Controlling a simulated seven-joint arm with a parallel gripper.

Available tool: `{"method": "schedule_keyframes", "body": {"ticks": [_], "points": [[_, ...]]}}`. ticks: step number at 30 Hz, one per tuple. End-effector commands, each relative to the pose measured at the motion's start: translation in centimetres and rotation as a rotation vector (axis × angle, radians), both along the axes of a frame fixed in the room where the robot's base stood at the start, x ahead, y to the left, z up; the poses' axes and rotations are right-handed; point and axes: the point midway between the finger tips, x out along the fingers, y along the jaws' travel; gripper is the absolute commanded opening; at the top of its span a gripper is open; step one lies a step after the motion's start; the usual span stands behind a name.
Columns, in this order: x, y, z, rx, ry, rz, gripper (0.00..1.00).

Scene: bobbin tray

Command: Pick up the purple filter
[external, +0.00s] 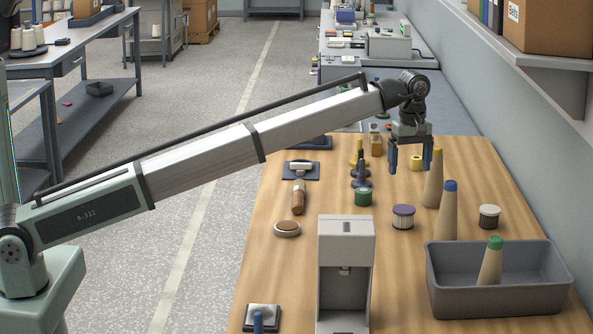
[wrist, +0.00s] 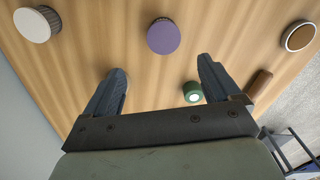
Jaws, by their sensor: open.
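The purple filter (external: 403,216) stands upright on the wooden table in the external view, a short pleated cylinder with a purple top. Its round purple top (wrist: 163,36) shows near the top middle of the wrist view, beyond my fingertips. My gripper (external: 409,172) is open and empty above the table, behind the purple filter and clear of it.
A green spool (external: 363,197) stands left of the filter. A grey bin (external: 440,293) with a green-tipped cone and a grey dispenser-like machine (external: 345,250) are in front.

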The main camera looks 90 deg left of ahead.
Motion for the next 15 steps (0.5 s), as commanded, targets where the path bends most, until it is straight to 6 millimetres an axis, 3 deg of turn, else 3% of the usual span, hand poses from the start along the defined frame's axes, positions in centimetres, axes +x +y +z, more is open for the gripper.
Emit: {"method": "schedule_keyframes", "body": {"ticks": [8,15], "points": [[0.0,0.0,-2.1,-0.001,-0.001,0.000,0.90],[-0.1,0.0,-5.7,-0.001,0.000,0.000,0.90]]}}
